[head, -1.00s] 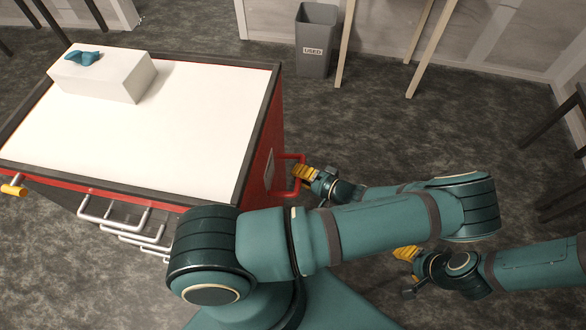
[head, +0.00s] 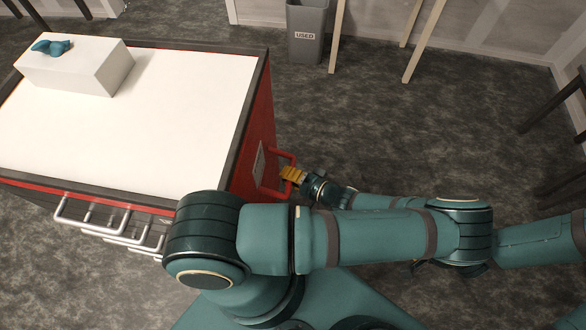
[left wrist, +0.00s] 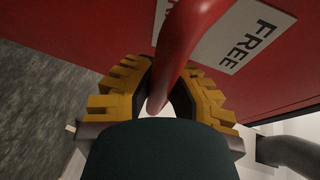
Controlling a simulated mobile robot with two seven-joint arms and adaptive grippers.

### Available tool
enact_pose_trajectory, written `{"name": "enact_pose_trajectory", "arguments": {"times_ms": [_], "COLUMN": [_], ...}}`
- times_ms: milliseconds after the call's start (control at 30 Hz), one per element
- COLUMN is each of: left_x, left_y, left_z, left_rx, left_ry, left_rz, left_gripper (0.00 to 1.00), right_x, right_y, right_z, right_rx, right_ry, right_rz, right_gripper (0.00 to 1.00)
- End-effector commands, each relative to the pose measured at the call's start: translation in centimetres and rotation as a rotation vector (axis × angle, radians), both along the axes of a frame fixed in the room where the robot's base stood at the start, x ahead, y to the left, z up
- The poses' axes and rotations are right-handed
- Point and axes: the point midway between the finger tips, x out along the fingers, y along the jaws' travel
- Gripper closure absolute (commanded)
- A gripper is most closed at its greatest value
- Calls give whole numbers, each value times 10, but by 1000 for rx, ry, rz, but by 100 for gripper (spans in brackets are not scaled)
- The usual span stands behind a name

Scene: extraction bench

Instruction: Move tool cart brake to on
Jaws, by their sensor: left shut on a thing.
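The red tool cart with a white top (head: 150,130) stands at the left in the head view. A red bar handle (head: 288,158) juts from its right side; it also shows in the left wrist view (left wrist: 184,45). My left gripper (head: 292,174) is shut on this bar, its yellow fingers on both sides of it in the left wrist view (left wrist: 160,95). A pale label (head: 258,162) sits on the red side beside the handle and reads FREE in the left wrist view (left wrist: 240,40). I cannot make out a separate brake lever.
A white box (head: 75,68) with a blue item (head: 52,47) on it stands on the cart top. Grey drawer handles (head: 95,218) jut from the cart's front. A grey bin marked USED (head: 306,36) and wooden legs stand behind. The floor right of the cart is open.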

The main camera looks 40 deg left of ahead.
Motion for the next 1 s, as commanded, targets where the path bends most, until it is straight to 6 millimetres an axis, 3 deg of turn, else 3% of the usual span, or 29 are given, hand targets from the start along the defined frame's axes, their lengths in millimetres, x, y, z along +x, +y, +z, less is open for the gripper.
{"name": "enact_pose_trajectory", "arguments": {"times_ms": [600, 700, 733, 1000], "left_x": [-3, -3, -3, -4], "left_y": [-3, -3, -3, -1], "left_z": [-7, -7, -7, -5], "left_rx": [-16, -15, -14, -7], "left_ry": [-3, -2, -3, -2], "left_rz": [-7, -8, -7, -4], "left_gripper": [100, 61, 52, 52], "right_x": [0, 0, 0, 0], "right_y": [0, 0, 0, 0], "right_z": [-1, -1, -1, -1], "right_rx": [0, 0, 0, 0], "right_ry": [0, 0, 0, 0], "right_rz": [0, 0, 0, 0], "right_gripper": [53, 53, 53, 53]}}
